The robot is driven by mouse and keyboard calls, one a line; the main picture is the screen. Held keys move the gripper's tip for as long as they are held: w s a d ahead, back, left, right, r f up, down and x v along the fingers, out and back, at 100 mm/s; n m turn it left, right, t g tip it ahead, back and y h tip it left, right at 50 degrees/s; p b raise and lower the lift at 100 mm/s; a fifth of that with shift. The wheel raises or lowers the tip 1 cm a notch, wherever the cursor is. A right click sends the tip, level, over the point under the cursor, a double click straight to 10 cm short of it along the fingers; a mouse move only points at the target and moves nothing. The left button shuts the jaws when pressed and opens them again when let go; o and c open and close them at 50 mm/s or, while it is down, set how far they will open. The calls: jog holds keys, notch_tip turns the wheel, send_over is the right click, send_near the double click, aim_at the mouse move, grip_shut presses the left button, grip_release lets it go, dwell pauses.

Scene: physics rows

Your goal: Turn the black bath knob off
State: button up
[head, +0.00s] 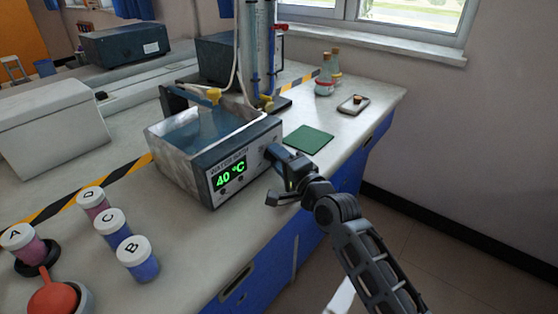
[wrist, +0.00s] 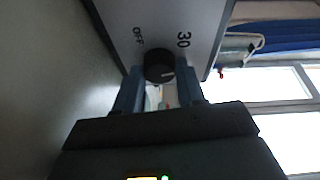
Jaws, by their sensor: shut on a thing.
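The water bath (head: 190,175) stands on the bench, its front panel lit with a green "40 °C" display. In the wrist view the black bath knob (wrist: 159,64) sits on the pale panel between the printed "OFF" and "30" marks. A small light line shows on the knob's lower right; I cannot tell for sure which mark it points to. My gripper (wrist: 159,76) is shut on the knob, one finger on each side. In the head view my gripper (head: 272,160) is at the right end of the bath's front panel and hides the knob.
Several lidded jars (head: 138,258) stand at the front left, near an orange-red item (head: 53,293). A green mat (head: 308,139) lies right of the bath. Small bottles (head: 326,80) and a small tray (head: 352,105) are farther back. Clear floor lies right of the bench.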

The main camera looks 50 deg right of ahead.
jog(key=o, duration=1)
jog(key=shift+o, duration=0.2)
jog(key=shift+s, duration=0.1)
jog(key=shift+v, duration=3.8)
